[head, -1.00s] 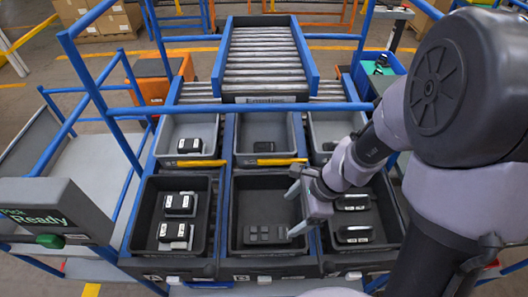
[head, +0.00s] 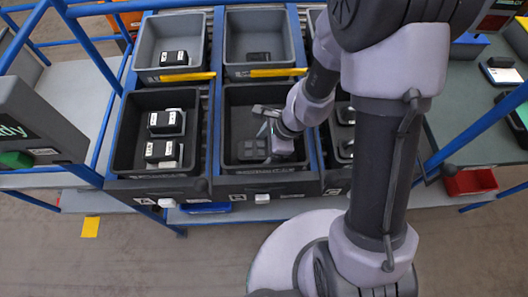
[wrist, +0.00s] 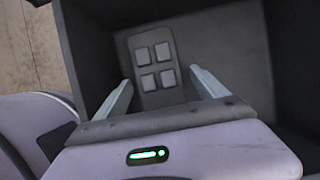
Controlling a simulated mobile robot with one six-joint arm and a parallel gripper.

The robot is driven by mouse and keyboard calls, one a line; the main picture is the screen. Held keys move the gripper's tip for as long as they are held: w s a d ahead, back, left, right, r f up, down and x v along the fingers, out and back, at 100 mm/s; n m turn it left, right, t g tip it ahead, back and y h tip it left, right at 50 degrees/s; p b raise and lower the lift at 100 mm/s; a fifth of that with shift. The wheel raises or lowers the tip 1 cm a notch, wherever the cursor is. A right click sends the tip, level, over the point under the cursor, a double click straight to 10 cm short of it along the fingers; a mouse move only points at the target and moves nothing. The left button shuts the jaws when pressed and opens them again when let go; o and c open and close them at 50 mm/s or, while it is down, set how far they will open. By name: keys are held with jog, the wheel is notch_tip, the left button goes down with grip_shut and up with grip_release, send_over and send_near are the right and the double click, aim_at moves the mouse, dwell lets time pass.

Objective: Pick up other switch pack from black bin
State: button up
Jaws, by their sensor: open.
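A dark switch pack (head: 250,149) with several square buttons lies flat on the floor of the middle front black bin (head: 234,97). In the wrist view the switch pack (wrist: 153,65) shows light grey buttons, and the dark bin wall (wrist: 88,38) rises at its left. My gripper (wrist: 161,80) is open and empty. Its two pale fingers point at the pack, one on each side in the picture; I cannot tell the height gap. In the head view my gripper (head: 266,122) is over the same bin, and my wrist hides its right part.
The left front bin (head: 122,118) holds black-and-white packs (head: 166,122). The right front bin is partly hidden by my arm. Grey bins with yellow front strips (head: 188,77) stand behind; the middle grey bin (head: 234,30) holds a dark pack (head: 258,57). Blue frame rails (head: 97,62) run at the left.

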dwell(0.4)
jog(key=c, duration=1.6)
